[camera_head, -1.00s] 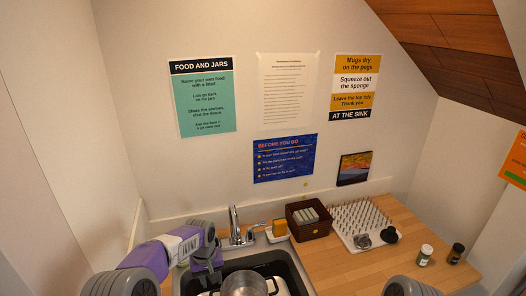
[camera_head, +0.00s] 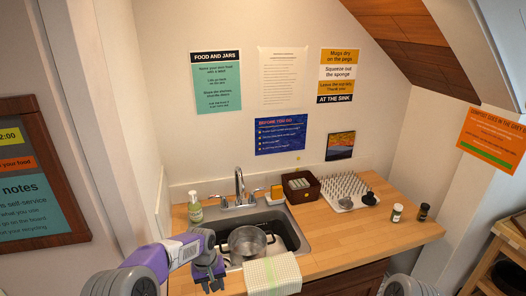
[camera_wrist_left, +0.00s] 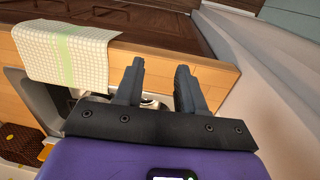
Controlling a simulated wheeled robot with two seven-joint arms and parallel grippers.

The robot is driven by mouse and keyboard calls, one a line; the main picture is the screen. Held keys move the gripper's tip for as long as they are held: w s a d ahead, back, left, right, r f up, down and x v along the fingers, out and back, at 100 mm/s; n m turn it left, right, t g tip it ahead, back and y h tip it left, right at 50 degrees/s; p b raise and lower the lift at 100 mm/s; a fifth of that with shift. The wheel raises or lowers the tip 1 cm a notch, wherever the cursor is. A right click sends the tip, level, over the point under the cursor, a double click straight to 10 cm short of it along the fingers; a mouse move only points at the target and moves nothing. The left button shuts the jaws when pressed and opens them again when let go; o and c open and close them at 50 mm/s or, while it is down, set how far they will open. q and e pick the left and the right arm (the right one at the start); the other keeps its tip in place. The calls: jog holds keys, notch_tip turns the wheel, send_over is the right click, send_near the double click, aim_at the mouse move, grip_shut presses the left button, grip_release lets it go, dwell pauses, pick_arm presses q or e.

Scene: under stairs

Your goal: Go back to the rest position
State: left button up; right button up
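My left gripper (camera_head: 208,284) points down at the front edge of the counter, left of the towel. In the left wrist view its two fingers (camera_wrist_left: 160,88) are spread apart with nothing between them. A metal pot (camera_head: 247,241) sits in the sink (camera_head: 290,232), beyond and to the right of my left gripper, apart from it. A part of my right arm shows at the bottom right edge of the head view; its gripper is out of view.
A checked towel (camera_head: 272,276) hangs over the counter's front edge, also in the left wrist view (camera_wrist_left: 65,55). A soap bottle (camera_head: 195,207), brown box (camera_head: 301,188), peg rack (camera_head: 345,190) and two jars (camera_head: 397,212) stand on the wooden counter (camera_head: 335,236). The right front of the counter is clear.

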pick_arm(q)
notch_tip(320, 180, down, 10)
jog(key=d+h+b, duration=0.1)
jog(key=d+b, duration=0.1)
jog(key=s+d+f+h+b, duration=0.1)
jog(key=s+d+f+b, duration=0.1)
jog(key=s+f, duration=0.7)
jog(key=s+d+f+h+b, duration=0.1)
jog(key=s+f+b, duration=0.4)
jog(key=s+f, duration=0.5)
jog(key=s+d, duration=0.1)
jog(key=s, duration=0.5)
jog(key=shift+s+f, duration=0.3)
pick_arm(e)
notch_tip(320, 180, down, 10)
jog(key=w, duration=0.1)
jog(key=shift+w, duration=0.35)
